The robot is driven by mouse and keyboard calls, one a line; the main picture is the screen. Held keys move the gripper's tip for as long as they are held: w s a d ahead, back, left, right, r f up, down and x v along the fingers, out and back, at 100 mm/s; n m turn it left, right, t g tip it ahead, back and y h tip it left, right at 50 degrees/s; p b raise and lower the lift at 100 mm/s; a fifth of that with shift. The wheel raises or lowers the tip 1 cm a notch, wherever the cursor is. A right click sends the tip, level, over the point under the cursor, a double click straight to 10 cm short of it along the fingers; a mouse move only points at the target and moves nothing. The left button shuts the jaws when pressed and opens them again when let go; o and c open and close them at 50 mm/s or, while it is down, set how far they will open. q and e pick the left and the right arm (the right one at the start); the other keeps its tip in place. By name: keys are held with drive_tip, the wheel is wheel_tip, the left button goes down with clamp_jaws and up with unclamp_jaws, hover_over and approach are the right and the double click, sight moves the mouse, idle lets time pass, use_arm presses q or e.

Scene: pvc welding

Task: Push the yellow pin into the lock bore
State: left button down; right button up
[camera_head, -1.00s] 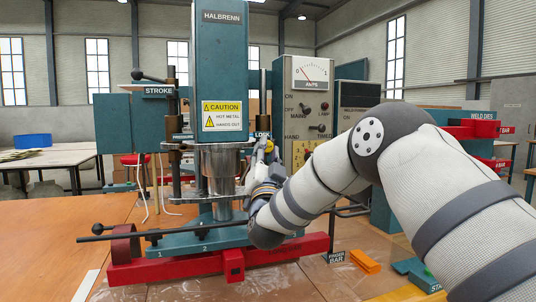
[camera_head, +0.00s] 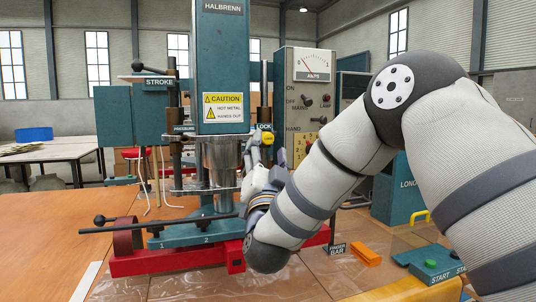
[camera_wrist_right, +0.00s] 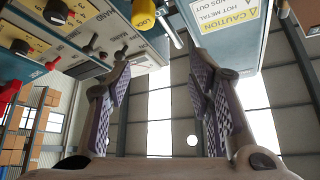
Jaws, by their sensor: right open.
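The yellow pin (camera_head: 268,138) shows as a small yellow knob just under the LOCK label (camera_head: 264,127), at the right side of the press. In the right wrist view the yellow pin (camera_wrist_right: 144,14) is at the top, partly cut off by the frame, with LOCK lettering. The lock bore cannot be made out. My right gripper (camera_head: 266,160) is just below the pin in the head view, fingers pointing up. In the wrist view my right gripper (camera_wrist_right: 158,65) is open, with nothing between its fingers; the pin lies beyond the fingertips. My left gripper is not in view.
The teal press column (camera_head: 221,70) and steel cylinder (camera_head: 220,155) stand left of the gripper. The control cabinet (camera_head: 305,80) with dial and knobs is close at right. A red base (camera_head: 160,262), long dark bar (camera_head: 170,226) and orange block (camera_head: 366,255) are lower.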

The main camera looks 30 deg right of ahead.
drive_tip(key=s+a, duration=0.2)
drive_tip(key=s, duration=0.1)
drive_tip(key=shift+s+a, duration=0.15)
drive_tip(key=shift+s, duration=0.15)
drive_tip(key=shift+f, duration=0.15)
idle(0.4)
